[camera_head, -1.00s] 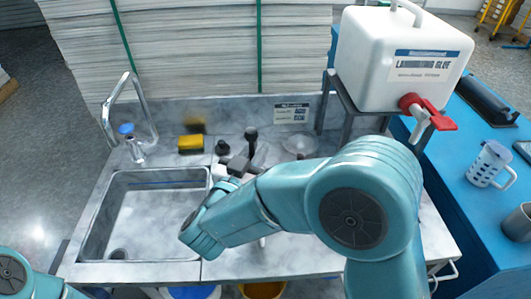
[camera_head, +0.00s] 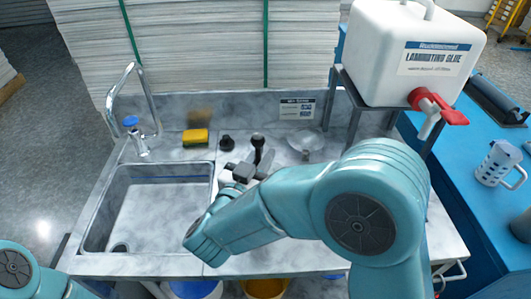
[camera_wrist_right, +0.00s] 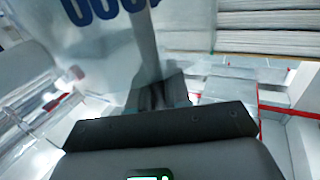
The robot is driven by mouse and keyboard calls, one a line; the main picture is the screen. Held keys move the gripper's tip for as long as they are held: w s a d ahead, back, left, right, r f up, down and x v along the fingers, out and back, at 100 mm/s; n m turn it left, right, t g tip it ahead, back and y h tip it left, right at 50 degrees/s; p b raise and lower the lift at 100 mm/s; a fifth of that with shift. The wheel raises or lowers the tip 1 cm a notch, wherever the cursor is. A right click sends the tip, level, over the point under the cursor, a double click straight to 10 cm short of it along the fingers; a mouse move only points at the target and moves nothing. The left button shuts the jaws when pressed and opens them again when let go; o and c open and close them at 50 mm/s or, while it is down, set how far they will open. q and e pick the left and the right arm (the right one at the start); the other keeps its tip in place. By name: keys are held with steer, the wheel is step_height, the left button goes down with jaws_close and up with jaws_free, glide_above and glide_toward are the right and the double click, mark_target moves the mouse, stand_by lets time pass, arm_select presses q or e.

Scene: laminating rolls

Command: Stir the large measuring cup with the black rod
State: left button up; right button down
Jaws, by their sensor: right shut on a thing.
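The black rod (camera_head: 258,142) shows by its round top above the grey counter. My right gripper (camera_head: 250,168) is shut on the rod, which stands about upright. In the right wrist view the dark jaws (camera_wrist_right: 158,95) close around the rod, and a grey blurred shaft (camera_wrist_right: 145,48) shows beyond them. A large clear cup wall with blue digits (camera_wrist_right: 105,15) fills the upper left of that view, close to the jaws. I cannot tell whether the rod is inside it. In the head view this cup is mostly hidden by my right arm. My left gripper is out of view.
A sink (camera_head: 150,210) lies left, with a tap and a yellow sponge (camera_head: 195,137) behind it. A small black knob (camera_head: 227,143) and a clear dish (camera_head: 306,141) sit at the counter's back.

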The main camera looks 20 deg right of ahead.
steer(key=shift+d, duration=0.55)
steer(key=shift+s, duration=0.1)
steer(key=shift+r, duration=0.1)
step_height(320, 180, up, 16)
steer(key=p, duration=1.3)
steer(key=shift+r, duration=0.15)
